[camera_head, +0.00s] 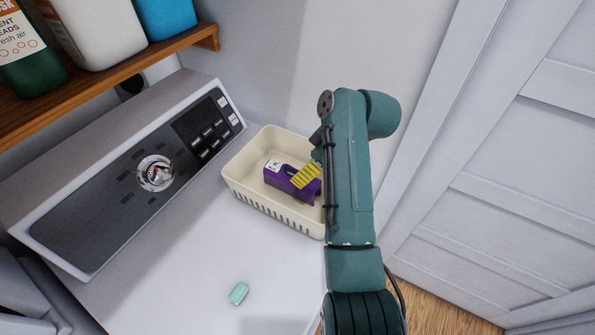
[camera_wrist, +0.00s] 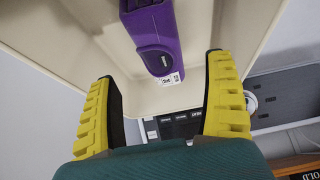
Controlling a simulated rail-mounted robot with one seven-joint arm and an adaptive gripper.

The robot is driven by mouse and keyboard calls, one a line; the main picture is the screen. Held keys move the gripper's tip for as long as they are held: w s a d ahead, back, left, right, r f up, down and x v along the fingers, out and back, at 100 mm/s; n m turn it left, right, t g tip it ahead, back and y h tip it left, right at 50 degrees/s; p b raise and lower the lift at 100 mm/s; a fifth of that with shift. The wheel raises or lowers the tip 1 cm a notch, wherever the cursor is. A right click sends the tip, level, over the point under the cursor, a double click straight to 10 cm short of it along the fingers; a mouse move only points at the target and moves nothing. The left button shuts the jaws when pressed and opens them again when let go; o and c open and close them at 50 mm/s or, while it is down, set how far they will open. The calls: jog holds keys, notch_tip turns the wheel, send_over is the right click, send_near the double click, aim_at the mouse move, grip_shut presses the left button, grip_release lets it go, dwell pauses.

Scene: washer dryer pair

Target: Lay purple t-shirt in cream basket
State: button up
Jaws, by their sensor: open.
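The basket stands on the white machine top against the wall. My gripper (camera_head: 308,176) is over the basket beside the t-shirt, its yellow fingers covering part of it. In the wrist view my gripper (camera_wrist: 165,105) is open, with its two fingers wide apart. The t-shirt (camera_wrist: 152,35) shows beyond them, apart from both, with the basket (camera_wrist: 85,60) around it. My arm hides the basket's right side in the head view.
A control panel (camera_head: 95,205) with a round dial rises left of the basket. A wooden shelf (camera_head: 100,80) with several bottles is above it. A small teal bar (camera_head: 239,293) lies on the machine top. A white panelled door (camera_head: 490,190) is at right.

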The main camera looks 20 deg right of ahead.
aim_at(289, 178)
jog(key=v, duration=0.2)
jog(key=shift+s+d+r, duration=0.1)
jog(key=shift+s+r, duration=0.05)
jog(key=shift+r, duration=0.1)
jog(key=w+a+r+m+t+h, duration=0.1)
jog(key=a+r+m+t+h, duration=0.25)
jog(key=a+r+t, duration=0.8)
jog(key=s+a+r+m+t, duration=0.2)
jog(key=s+r+t, duration=0.1)
jog(key=s+r, duration=0.4)
jog(key=s+a+r+m+t, duration=0.1)
jog(key=s+r+m+t, duration=0.1)
jog(key=s+r, duration=0.6)
jog(key=shift+s+a+t, duration=0.35)
jog(key=shift+s+t, duration=0.1)
jog(key=shift+s, duration=0.35)
jog(key=shift+r+h, duration=0.1)
jog(key=shift+h, duration=0.15)
